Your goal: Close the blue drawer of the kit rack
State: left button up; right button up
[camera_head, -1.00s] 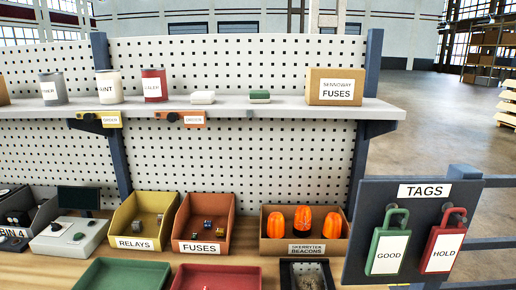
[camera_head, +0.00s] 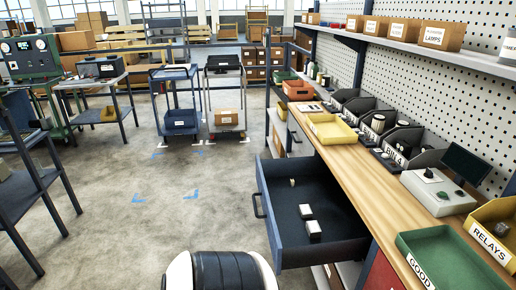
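The blue drawer (camera_head: 268,212) stands pulled open from under the wooden worktop, and juts left into the aisle. Its dark handle (camera_head: 258,205) is on the front panel, facing left. Inside lie two small white-topped blocks (camera_head: 313,229) and a tiny pale piece (camera_head: 292,182); much of the drawer floor is bare. Neither of my grippers shows in this view.
The worktop (camera_head: 345,165) holds a yellow tray (camera_head: 332,131), a green tray (camera_head: 440,262) and several dark bins. Left of the drawer the concrete floor (camera_head: 150,220) is clear. Two trolleys (camera_head: 180,95) stand at the back; a dark table (camera_head: 35,190) is at far left.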

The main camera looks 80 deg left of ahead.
aim_at(345, 236)
jog(key=u, duration=2.35)
